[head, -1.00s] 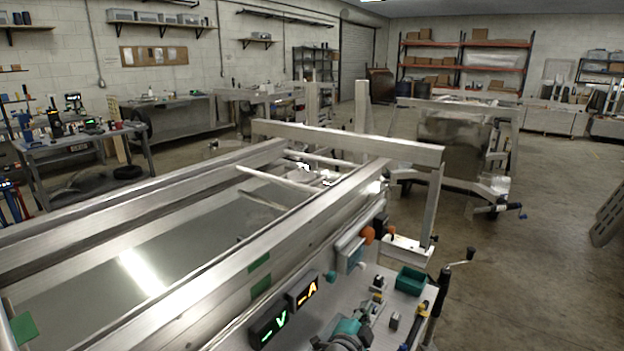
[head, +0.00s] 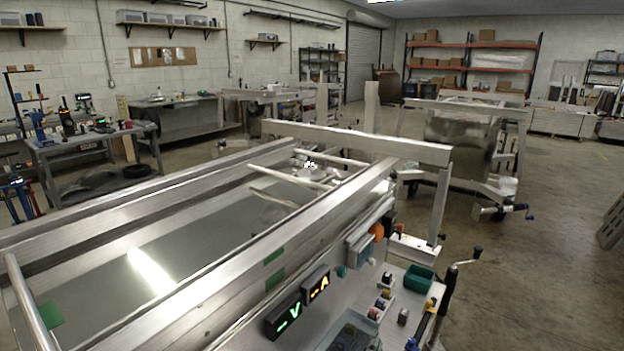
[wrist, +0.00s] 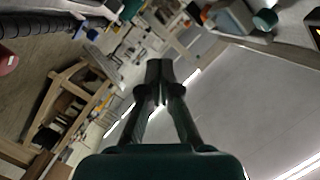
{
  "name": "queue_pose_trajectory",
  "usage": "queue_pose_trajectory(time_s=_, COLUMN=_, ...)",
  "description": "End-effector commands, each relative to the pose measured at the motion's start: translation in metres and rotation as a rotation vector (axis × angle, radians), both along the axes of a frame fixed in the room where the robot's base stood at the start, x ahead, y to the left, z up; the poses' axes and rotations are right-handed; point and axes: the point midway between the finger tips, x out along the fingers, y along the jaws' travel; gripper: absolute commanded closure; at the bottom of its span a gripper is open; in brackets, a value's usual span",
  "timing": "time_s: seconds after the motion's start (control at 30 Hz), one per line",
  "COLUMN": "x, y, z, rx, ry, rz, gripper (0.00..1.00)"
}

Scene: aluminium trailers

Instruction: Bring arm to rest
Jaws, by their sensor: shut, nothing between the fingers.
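My gripper (wrist: 159,72) shows in the wrist view, with its two dark fingers together at the tips and nothing held between them. The workshop appears tilted behind it, with a grey panel surface to the right of the fingers. In the head view my gripper is not visible. The aluminium trailer frame (head: 330,215) fills the middle and left of the head view, close in front of me.
A grey bench top beside the frame holds lit displays (head: 283,314) and a green bin (head: 419,279). A tool table (head: 85,142) stands at the left. Another trailer frame (head: 470,108) stands behind. Open concrete floor (head: 545,270) lies at the right.

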Motion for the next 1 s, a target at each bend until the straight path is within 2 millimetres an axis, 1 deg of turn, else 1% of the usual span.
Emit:
queue_pose_trajectory(time_s=0.03, x=-0.01, y=-0.003, z=-0.011, rx=-0.015, ry=0.02, rz=0.015, gripper=1.0)
queue_pose_trajectory(time_s=0.17, x=-0.04, y=-0.007, z=-0.038, rx=-0.069, ry=0.075, rz=0.075, gripper=1.0)
queue_pose_trajectory(time_s=0.2, x=-0.052, y=-0.009, z=-0.048, rx=-0.089, ry=0.095, rz=0.098, gripper=1.0)
queue_pose_trajectory(time_s=0.27, x=-0.07, y=-0.011, z=-0.06, rx=-0.118, ry=0.12, rz=0.132, gripper=1.0)
queue_pose_trajectory(time_s=0.3, x=-0.082, y=-0.012, z=-0.068, rx=-0.137, ry=0.137, rz=0.154, gripper=1.0)
queue_pose_trajectory(time_s=0.37, x=-0.1, y=-0.014, z=-0.079, rx=-0.165, ry=0.159, rz=0.188, gripper=1.0)
queue_pose_trajectory(time_s=0.5, x=-0.144, y=-0.017, z=-0.099, rx=-0.227, ry=0.204, rz=0.263, gripper=1.0)
queue_pose_trajectory(time_s=0.57, x=-0.163, y=-0.018, z=-0.105, rx=-0.252, ry=0.219, rz=0.293, gripper=1.0)
queue_pose_trajectory(time_s=0.7, x=-0.209, y=-0.02, z=-0.116, rx=-0.309, ry=0.247, rz=0.361, gripper=1.0)
queue_pose_trajectory(time_s=0.87, x=-0.26, y=-0.021, z=-0.121, rx=-0.372, ry=0.268, rz=0.43, gripper=1.0)
queue_pose_trajectory(time_s=1.0, x=-0.304, y=-0.022, z=-0.118, rx=-0.425, ry=0.277, rz=0.48, gripper=1.0)
